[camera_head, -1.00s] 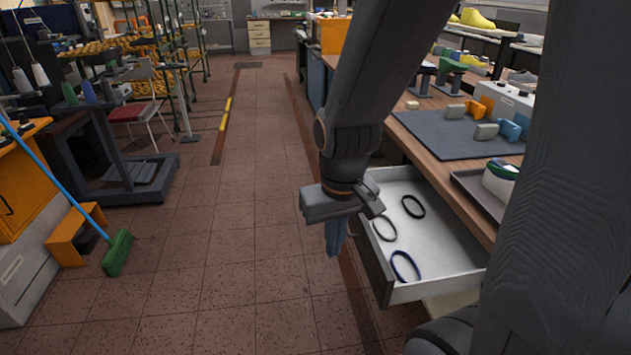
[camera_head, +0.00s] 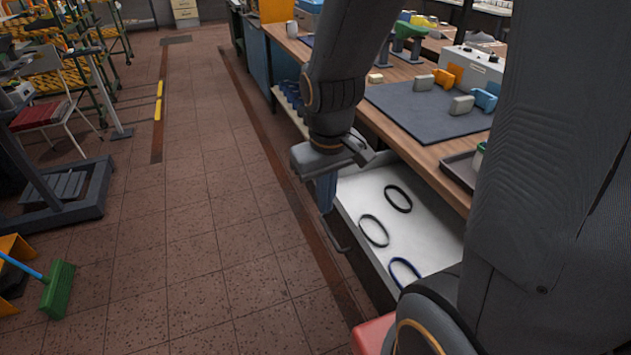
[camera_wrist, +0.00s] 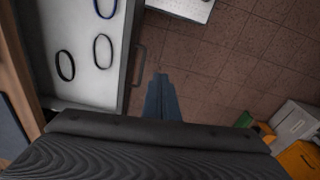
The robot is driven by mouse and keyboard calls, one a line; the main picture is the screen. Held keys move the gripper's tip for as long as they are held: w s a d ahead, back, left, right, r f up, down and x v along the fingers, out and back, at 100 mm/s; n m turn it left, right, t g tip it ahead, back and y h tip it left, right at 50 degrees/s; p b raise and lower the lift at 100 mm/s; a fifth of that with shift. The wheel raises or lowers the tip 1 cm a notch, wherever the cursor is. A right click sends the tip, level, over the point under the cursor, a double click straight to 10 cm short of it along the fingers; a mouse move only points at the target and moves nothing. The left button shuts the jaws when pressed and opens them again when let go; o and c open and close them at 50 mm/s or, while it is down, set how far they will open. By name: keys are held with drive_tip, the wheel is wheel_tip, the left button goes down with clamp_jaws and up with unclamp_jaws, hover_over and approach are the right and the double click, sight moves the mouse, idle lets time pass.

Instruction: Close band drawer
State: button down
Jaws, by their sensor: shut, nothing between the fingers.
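The band drawer (camera_head: 420,225) stands open out of the workbench in the head view. It is white inside and holds two black bands (camera_head: 398,198) and a blue band (camera_head: 404,272). My gripper (camera_head: 326,207) is shut and empty, with its blue-grey fingers pointing down just outside the drawer's front. In the wrist view the fingers (camera_wrist: 161,98) are together, apart from the drawer front (camera_wrist: 128,60). The drawer's handle (camera_wrist: 138,66) shows between the front and the fingers. My own arm and body hide the drawer's near right part in the head view.
The workbench (camera_head: 430,155) carries a dark mat (camera_head: 430,110) with small coloured blocks and a tray (camera_head: 460,170). A green broom (camera_head: 58,290) and a dark stand (camera_head: 65,195) are at the left. The tiled floor between is clear.

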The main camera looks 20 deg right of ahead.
drive_tip(key=w+a+f+n+h, duration=0.1)
drive_tip(key=w+f+n, duration=0.4)
drive_tip(key=w, duration=0.4)
drive_tip(key=w+a+f+n+h, duration=0.1)
drive_tip(key=w+f+n+h, duration=0.15)
drive_tip(key=w+n, duration=0.45)
drive_tip(key=w+a+f+n+h, duration=0.1)
drive_tip(key=w+f+n, duration=0.4)
drive_tip(key=w, duration=0.5)
drive_tip(key=d+f+p, duration=0.6)
drive_tip(key=d+f, duration=0.2)
drive_tip(key=shift+w+f+g, duration=0.3)
drive_tip(key=shift+f+g, duration=0.05)
drive_tip(key=shift+g, duration=0.05)
drive_tip(key=shift+d, duration=0.2)
